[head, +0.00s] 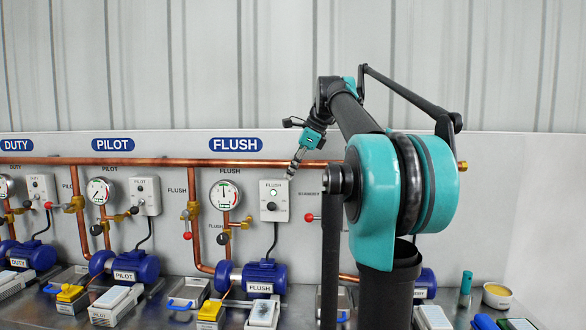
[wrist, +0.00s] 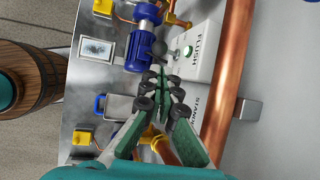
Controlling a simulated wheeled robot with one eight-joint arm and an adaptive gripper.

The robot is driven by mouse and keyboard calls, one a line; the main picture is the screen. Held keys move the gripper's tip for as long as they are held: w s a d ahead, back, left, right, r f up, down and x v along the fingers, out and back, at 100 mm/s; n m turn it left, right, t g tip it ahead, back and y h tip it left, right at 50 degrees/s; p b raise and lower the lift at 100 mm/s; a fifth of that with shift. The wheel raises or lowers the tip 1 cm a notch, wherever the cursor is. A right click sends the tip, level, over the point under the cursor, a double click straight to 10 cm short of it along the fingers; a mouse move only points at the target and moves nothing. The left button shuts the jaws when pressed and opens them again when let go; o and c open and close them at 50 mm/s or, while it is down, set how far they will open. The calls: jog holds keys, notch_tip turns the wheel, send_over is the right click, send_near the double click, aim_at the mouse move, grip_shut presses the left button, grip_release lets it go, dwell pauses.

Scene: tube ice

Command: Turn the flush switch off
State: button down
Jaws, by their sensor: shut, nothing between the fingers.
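The flush switch is a white box (head: 274,200) labelled FLUSH, with a lit green lamp (head: 273,192) and a dark knob (head: 271,206) below the lamp. It is mounted on the back panel, under the blue FLUSH sign (head: 236,145). The box also shows in the wrist view (wrist: 203,62), with its green lamp (wrist: 188,51). My gripper (head: 293,172) is just above and right of the box in the head view, pointing down. In the wrist view my gripper (wrist: 160,76) is shut and empty, its fingertips near the box's lower end. Contact with the knob cannot be told.
A copper pipe (head: 170,162) runs along the panel above the box. A gauge (head: 224,195) and a red-knobbed valve stand at its left; a blue FLUSH pump (head: 259,278) is below. PILOT (head: 145,195) and DUTY (head: 41,188) switch boxes are farther left.

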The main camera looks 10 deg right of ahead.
aim_at(274, 207)
jog(key=x, duration=0.9)
jog(key=shift+f, duration=0.2)
jog(key=shift+a, duration=0.1)
jog(key=shift+s+f+t, duration=0.15)
jog(key=shift+f+t, duration=0.05)
jog(key=shift+t, duration=0.2)
jog(key=shift+s+a+f+t, duration=0.1)
jog(key=shift+s+f+t, duration=0.1)
jog(key=shift+t, duration=0.2)
jog(key=shift+s+a+f+n+t+h, duration=0.1)
jog(key=shift+s+f+n+t+h, duration=0.3)
jog(key=shift+f+t, duration=0.25)
jog(key=t, duration=0.1)
jog(key=f+t, duration=0.1)
jog(key=shift+s+a+f+n+t+h, duration=0.1)
jog(key=shift+s+f+n+t+h, duration=0.1)
jog(key=shift+f+n+t+h, duration=0.15)
jog(key=shift+r, duration=0.1)
